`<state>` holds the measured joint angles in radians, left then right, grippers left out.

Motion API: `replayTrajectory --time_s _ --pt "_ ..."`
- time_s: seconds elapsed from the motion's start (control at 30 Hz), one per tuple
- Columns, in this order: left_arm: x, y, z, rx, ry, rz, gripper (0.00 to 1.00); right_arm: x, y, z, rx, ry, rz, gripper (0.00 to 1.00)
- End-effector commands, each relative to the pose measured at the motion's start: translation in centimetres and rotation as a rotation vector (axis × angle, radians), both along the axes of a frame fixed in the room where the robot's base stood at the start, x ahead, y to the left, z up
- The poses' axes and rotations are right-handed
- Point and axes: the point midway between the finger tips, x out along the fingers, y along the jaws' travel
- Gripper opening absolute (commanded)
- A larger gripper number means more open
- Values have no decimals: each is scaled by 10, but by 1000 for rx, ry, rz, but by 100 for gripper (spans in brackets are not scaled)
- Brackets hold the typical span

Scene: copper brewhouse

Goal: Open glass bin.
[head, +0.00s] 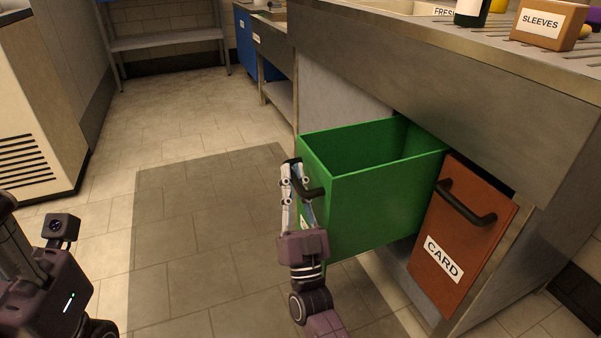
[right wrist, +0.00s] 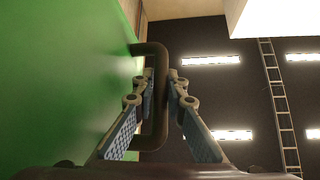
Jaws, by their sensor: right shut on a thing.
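The glass bin is a green pull-out box (head: 370,205) under the counter, and it stands well out from the cabinet front with its open top showing. Its inside looks empty as far as I can see. My right gripper (head: 297,178) is at the bin's front face, shut on the dark bar handle (head: 312,190). In the right wrist view the two fingers (right wrist: 161,95) close around the handle (right wrist: 150,47), beside the green front (right wrist: 60,80). The bin's label is mostly hidden behind my gripper. My left arm shows at the lower left, but its fingers are out of view.
A brown bin front labelled CARD (head: 460,238) with a dark handle is closed, just right of the green bin. The counter (head: 480,50) overhangs both and carries a SLEEVES box (head: 545,24). The tiled floor (head: 200,220) left of the bin is clear.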

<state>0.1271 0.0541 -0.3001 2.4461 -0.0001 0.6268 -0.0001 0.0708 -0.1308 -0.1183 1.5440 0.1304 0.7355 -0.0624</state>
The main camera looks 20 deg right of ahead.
Motion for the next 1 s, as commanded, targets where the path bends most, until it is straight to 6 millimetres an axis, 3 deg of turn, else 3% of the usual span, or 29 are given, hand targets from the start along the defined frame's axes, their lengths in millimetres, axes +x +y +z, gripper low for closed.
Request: replayTrajectory --time_s 0.27,0.3,0.37,0.7,1.0 --pt "0 0 -1 0 0 0 40 0 0 -2 0 2 -1 0" --pt "0 0 -1 0 0 -1 40 0 0 -2 1 2 0 13" --pt "0 0 -1 0 0 -1 40 0 0 -2 1 2 0 19" --pt "1 0 -1 1 0 1 40 -2 0 -3 1 2 0 20" --pt "0 0 0 1 0 0 40 -38 4 -40 -1 7 0 20"
